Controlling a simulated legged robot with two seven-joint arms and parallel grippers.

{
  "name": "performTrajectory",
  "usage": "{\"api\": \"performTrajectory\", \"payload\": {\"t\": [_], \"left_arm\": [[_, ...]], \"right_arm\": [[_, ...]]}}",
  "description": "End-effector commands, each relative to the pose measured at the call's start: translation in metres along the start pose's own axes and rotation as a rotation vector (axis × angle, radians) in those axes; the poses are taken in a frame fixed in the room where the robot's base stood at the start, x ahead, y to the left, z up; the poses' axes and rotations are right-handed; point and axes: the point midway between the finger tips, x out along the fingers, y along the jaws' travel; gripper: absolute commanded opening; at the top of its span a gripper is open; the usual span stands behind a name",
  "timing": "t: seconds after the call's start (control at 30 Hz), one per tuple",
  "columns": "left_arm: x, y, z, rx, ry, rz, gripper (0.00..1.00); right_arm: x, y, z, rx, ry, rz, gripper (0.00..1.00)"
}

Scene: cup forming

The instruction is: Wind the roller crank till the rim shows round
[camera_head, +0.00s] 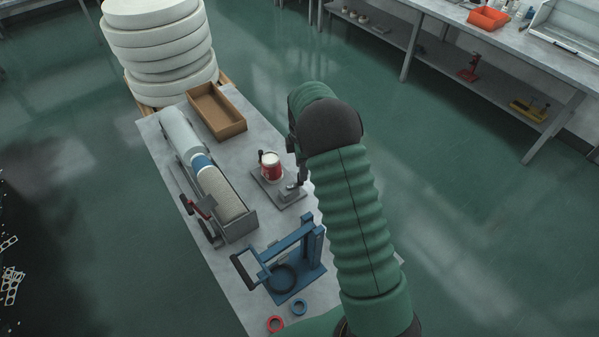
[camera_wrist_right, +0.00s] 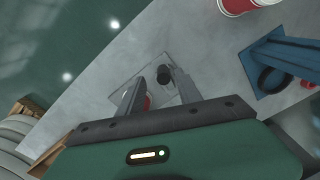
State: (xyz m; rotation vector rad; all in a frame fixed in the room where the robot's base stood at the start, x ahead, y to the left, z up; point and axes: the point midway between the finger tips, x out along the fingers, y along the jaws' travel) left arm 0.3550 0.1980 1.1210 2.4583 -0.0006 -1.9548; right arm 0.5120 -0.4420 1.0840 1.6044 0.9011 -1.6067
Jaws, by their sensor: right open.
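The roller stand has a grey base plate (camera_head: 279,193) on the table, with a red cup with a pale top (camera_head: 271,166) upright on it. A grey crank-like part (camera_head: 291,191) sits at the plate's right side, partly by my arm. In the wrist view a dark round knob (camera_wrist_right: 165,74) shows over the plate, between the spread fingers of my right gripper (camera_wrist_right: 153,82). The gripper is open; I cannot tell whether a finger touches the knob. The rim's shape is unclear. My left gripper is not in view.
A long roll machine (camera_head: 220,190) lies along the table's left side, with a brown box (camera_head: 217,111) behind it. Another red cup (camera_wrist_right: 237,6) shows at the wrist view's top.

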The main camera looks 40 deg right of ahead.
Motion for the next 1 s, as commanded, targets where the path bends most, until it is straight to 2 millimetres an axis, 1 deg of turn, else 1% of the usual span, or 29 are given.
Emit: {"api": "performTrajectory", "payload": {"t": [0.03,0.1,0.2,0.37,0.5,0.53,0.83,1.0], "left_arm": [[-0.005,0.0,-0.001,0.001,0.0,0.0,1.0],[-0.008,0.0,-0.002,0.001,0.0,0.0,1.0],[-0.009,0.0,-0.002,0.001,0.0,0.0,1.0],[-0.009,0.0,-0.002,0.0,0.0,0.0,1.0],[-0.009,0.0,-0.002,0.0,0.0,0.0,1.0],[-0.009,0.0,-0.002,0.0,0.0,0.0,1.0],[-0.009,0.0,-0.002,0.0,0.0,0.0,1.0],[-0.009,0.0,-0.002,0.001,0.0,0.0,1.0]], "right_arm": [[0.008,-0.002,-0.001,-0.002,-0.002,-0.003,0.41],[0.019,-0.004,-0.004,-0.002,-0.003,-0.001,0.41],[0.03,-0.004,-0.007,-0.003,-0.005,0.003,0.41],[0.035,-0.006,-0.011,-0.004,-0.008,0.007,0.41],[0.036,-0.004,-0.009,-0.003,-0.006,0.006,0.41],[0.036,-0.004,-0.007,-0.003,-0.005,0.006,0.4],[0.038,-0.001,-0.002,-0.001,-0.001,0.003,0.01],[0.037,-0.003,-0.003,0.0,-0.006,0.004,0.0]]}}
